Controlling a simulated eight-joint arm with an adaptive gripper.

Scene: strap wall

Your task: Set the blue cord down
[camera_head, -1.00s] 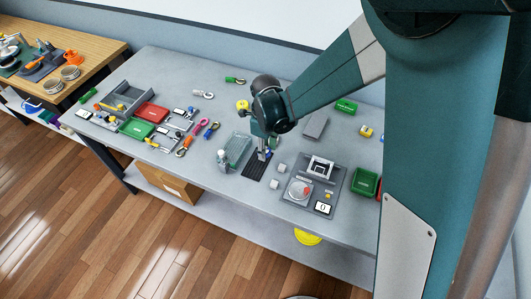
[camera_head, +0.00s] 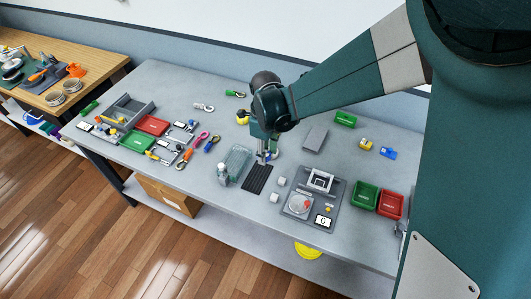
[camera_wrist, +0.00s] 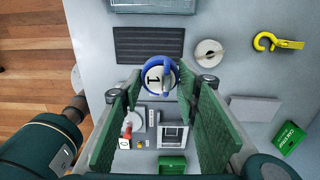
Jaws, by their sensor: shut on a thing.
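The blue cord (camera_wrist: 147,72) shows in the wrist view as a blue loop around a white round face marked "1". It lies between the fingertips of my gripper (camera_wrist: 160,88), which is shut on it. In the head view my gripper (camera_head: 265,155) points down beside the far end of a dark ribbed mat (camera_head: 257,179). A bit of blue shows at its tips there. The mat, bare, is also in the wrist view (camera_wrist: 148,46). I cannot tell whether the cord touches the table.
A clear tray (camera_head: 237,161) stands left of the mat. Green (camera_head: 365,193) and red (camera_head: 391,203) bins lie farther right.

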